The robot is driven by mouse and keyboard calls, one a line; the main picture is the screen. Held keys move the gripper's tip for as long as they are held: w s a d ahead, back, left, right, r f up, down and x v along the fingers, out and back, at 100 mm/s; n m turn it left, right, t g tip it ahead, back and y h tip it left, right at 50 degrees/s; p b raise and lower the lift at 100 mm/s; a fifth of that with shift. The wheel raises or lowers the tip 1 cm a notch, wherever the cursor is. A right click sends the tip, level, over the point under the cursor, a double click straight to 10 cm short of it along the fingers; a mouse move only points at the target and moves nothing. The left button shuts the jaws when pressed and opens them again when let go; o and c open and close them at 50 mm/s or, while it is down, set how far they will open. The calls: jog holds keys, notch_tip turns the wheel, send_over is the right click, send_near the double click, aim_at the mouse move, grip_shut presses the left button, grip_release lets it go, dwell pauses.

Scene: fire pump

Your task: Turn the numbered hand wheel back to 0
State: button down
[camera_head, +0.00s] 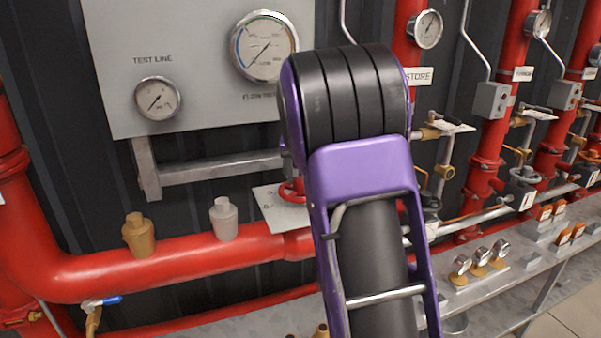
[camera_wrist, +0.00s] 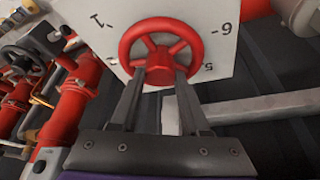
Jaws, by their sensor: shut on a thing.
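The red hand wheel (camera_wrist: 160,52) shows in the wrist view, in front of a white plate (camera_wrist: 204,18) marked with figures that look like 1, 5 and 6, some turned over. My gripper (camera_wrist: 161,74) is shut on the wheel's near rim, one finger on each side of a spoke. I cannot make out the 0 or a pointer. In the head view a small part of the wheel (camera_head: 291,189) and the plate (camera_head: 272,203) show left of my purple and black arm, which hides the rest and my gripper.
A grey panel with the test line gauge (camera_head: 157,98) and a larger flow gauge (camera_head: 264,46) is above left. A metal bracket (camera_head: 220,168) runs below it. A thick red pipe (camera_head: 170,264) crosses at left. More red pipes and valves (camera_head: 486,150) stand at right.

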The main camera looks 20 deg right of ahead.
jog(key=m+p, duration=0.1)
jog(key=m, duration=0.1)
jog(key=m+h+p, duration=0.1)
jog(key=m, duration=0.1)
jog(key=shift+w+a+r+g+h, duration=0.1)
jog(key=shift+a+r+g+h, duration=0.05)
jog(key=shift+g+h, duration=0.2)
jog(key=shift+f+m+g, duration=0.2)
jog(key=shift+m+g, duration=0.05)
jog(key=shift+m, duration=0.85)
jog(key=shift+w+m+g+h, duration=0.1)
jog(key=shift+m+g+h, duration=0.25)
jog(key=shift+m, duration=0.35)
jog(key=m+g, duration=0.1)
jog(key=m, duration=0.3)
jog(key=shift+w+g, duration=0.1)
jog(key=shift+g, duration=0.25)
jog(key=m, duration=0.2)
jog(key=shift+r+m+g, duration=0.1)
jog(key=shift+m+g, duration=0.2)
jog(key=shift+g, duration=0.1)
